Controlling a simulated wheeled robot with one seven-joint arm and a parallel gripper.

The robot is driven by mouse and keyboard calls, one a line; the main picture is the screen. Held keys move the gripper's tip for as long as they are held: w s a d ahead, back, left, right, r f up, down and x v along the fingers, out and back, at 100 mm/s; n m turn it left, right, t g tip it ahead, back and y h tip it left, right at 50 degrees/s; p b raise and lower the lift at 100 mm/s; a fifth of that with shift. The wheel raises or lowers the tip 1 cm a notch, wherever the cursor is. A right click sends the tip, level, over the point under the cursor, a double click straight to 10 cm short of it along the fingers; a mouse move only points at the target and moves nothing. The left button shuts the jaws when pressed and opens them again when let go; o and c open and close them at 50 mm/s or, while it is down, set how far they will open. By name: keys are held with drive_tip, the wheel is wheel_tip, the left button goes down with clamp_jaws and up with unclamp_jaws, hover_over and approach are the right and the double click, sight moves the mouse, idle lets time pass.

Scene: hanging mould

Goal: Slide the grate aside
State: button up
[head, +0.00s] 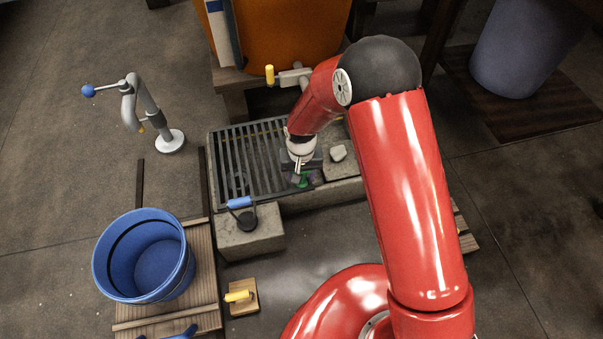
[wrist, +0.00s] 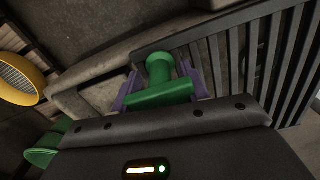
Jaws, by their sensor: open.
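The grate (head: 247,160) is a dark slatted panel lying over a stone basin in the middle of the head view. Its slats also show at the right of the wrist view (wrist: 275,55). A green handle (wrist: 160,93) stands at the grate's near edge. My gripper (head: 301,177) is over the grate's near right part. In the wrist view its purple fingertips (wrist: 161,82) are open, one on each side of the green handle. I cannot tell whether they touch it. In the head view my gripper hides most of the handle.
A grey stone (head: 338,153) lies right of the grate. A blue-handled piece (head: 241,203) sits on a block at the near left. A blue bucket (head: 108,262) stands on slats. An orange tub (head: 285,35) is behind. A post with a blue knob (head: 171,140) stands left.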

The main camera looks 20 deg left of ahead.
drive_tip(key=shift+r+p, duration=0.75)
drive_tip(key=shift+r, duration=3.15)
drive_tip(key=shift+w+d+r, duration=0.1)
drive_tip(key=shift+r, duration=0.15)
drive_tip(key=d+r+m+t+p, duration=0.1)
drive_tip(key=d+r+p, duration=0.1)
drive_tip(key=d+r, duration=0.8)
drive_tip(key=d+r+m+t+p, duration=0.1)
drive_tip(key=d+r+p, duration=0.2)
drive_tip(key=d+r, duration=0.75)
drive_tip(key=s+d+r+m+t+p, duration=0.1)
drive_tip(key=s+d+r+p, duration=0.1)
drive_tip(key=s+d+r, duration=0.4)
drive_tip(key=s+d+r+m+t+p, duration=0.2)
drive_tip(key=s+d+r, duration=0.4)
drive_tip(key=s+r, duration=0.3)
wheel_tip(320, 180, up, 4)
drive_tip(key=shift+s+f+t+p, duration=0.2)
drive_tip(key=shift+t+p, duration=0.1)
drive_tip(key=shift+p, duration=0.3)
